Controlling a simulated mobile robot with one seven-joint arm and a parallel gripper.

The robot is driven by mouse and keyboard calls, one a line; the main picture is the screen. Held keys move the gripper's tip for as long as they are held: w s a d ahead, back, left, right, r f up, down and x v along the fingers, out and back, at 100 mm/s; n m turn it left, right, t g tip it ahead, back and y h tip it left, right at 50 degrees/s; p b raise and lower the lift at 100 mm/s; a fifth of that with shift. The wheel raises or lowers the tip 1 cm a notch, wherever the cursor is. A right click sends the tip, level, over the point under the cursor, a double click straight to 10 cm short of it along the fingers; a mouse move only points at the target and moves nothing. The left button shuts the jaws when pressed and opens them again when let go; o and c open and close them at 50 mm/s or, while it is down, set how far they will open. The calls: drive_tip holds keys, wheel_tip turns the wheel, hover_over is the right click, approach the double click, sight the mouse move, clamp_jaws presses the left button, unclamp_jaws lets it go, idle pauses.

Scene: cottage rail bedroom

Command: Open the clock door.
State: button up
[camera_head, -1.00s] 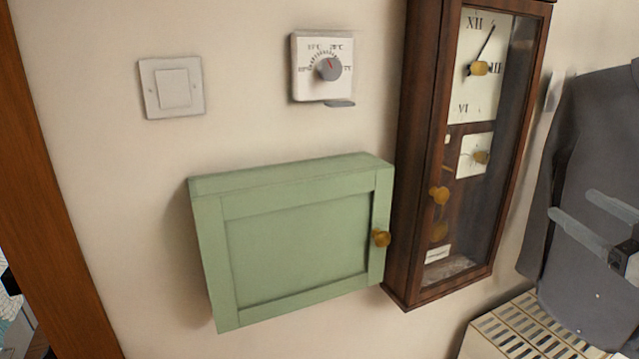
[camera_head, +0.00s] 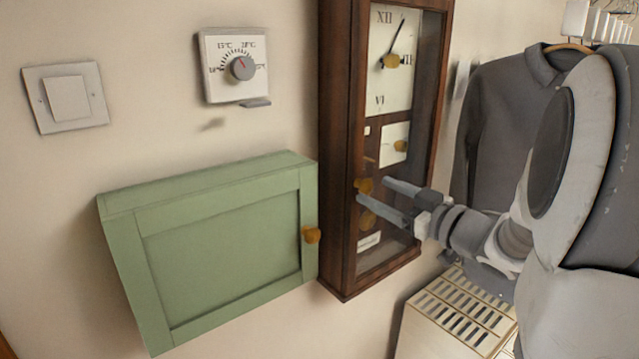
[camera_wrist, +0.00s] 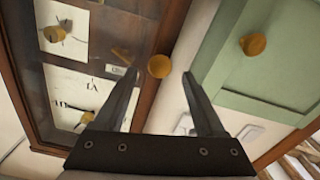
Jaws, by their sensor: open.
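The wall clock (camera_head: 337,150) is a dark wooden case with a glass door (camera_head: 425,120) that looks closed. White dials show behind the glass. The door's brass knob (camera_head: 364,185) is on its left frame. In the wrist view, which is turned round, the knob (camera_wrist: 159,66) shows between and just beyond my fingertips. My gripper (camera_head: 372,190) reaches in from the right across the lower glass, its fingers open around the knob's position. In the wrist view my gripper (camera_wrist: 161,76) is open and empty. I cannot tell whether a finger touches the knob.
A green cabinet (camera_head: 220,250) with a brass knob (camera_head: 311,235) stands out from the wall left of the clock. A thermostat (camera_head: 232,65) and light switch (camera_head: 66,97) are above it. A dark jacket (camera_head: 490,120) hangs at right, above a slatted cream box (camera_head: 455,310).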

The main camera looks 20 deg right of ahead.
sight(369, 187)
drive_tip(key=shift+x, duration=2.05)
clamp_jaws()
